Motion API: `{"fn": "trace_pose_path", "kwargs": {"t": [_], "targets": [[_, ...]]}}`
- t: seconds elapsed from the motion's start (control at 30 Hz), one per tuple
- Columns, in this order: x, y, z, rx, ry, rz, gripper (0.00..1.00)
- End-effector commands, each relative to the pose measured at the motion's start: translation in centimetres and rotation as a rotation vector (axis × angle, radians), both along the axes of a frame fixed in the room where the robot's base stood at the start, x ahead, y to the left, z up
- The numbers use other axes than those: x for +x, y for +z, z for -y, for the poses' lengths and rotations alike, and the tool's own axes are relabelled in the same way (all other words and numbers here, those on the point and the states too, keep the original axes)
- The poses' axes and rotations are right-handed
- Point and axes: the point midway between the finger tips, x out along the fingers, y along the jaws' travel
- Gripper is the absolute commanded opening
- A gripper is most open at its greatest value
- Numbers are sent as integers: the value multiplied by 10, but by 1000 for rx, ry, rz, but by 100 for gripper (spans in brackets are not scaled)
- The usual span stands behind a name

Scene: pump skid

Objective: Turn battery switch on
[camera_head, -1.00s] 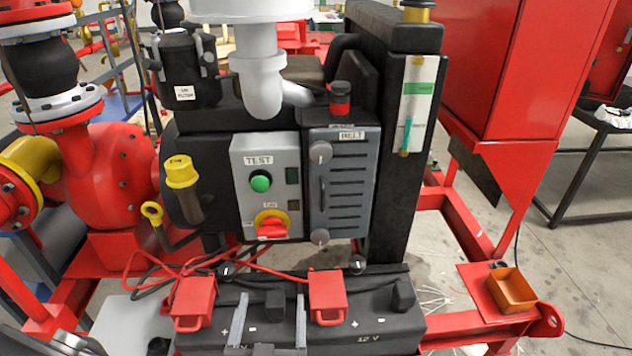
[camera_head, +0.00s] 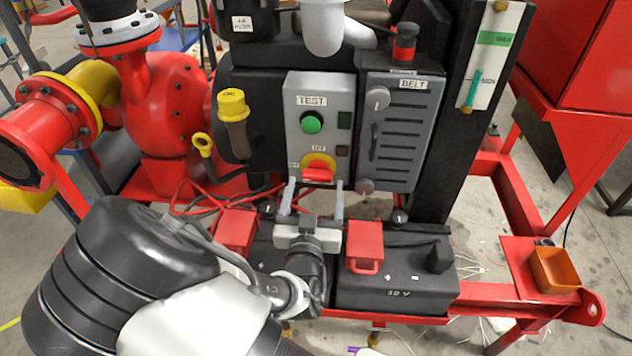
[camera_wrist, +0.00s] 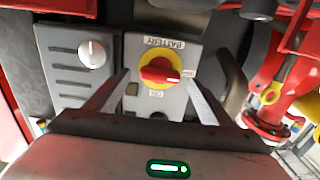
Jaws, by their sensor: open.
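The battery switch (camera_head: 318,172) is a red knob on a round yellow plate, low on the grey TEST panel (camera_head: 345,105). It also shows in the wrist view (camera_wrist: 160,72), upside down beside its BATTERY label. The knob's bar lies roughly level, with a pale mark at its right end in the wrist view. My gripper (camera_head: 313,190) is open and empty, its fingers pointing up at the panel just below the switch in the head view. In the wrist view my gripper (camera_wrist: 156,78) has one finger on each side of the knob, with gaps visible.
A green TEST button (camera_head: 312,123) sits above the switch. The grey BELT guard (camera_head: 402,130) with knobs stands to the right. The black battery (camera_head: 400,280) with red terminal covers (camera_head: 366,243) lies below. A yellow-capped handle (camera_head: 232,112) is left of the panel.

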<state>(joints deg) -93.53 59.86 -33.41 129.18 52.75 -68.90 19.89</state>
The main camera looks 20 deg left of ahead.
Motion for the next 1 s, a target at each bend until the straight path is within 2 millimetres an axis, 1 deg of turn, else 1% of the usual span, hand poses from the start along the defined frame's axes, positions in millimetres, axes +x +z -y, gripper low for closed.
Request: {"fn": "trace_pose_path", "kwargs": {"t": [0.03, 0.2, 0.33, 0.53, 0.57, 0.7, 0.8, 1.0], "targets": [[7, 0, -2, 1, -1, 2, 75], [21, 0, -7, 0, 0, 1, 75], [25, 0, -8, 0, 0, -1, 75], [25, 0, -8, 0, 0, -1, 75], [25, 0, -8, 0, 0, -1, 72], [25, 0, -8, 0, 0, -1, 48], [24, 0, -8, 0, 0, -1, 34], [25, -1, -8, 13, -1, -4, 34]]}}
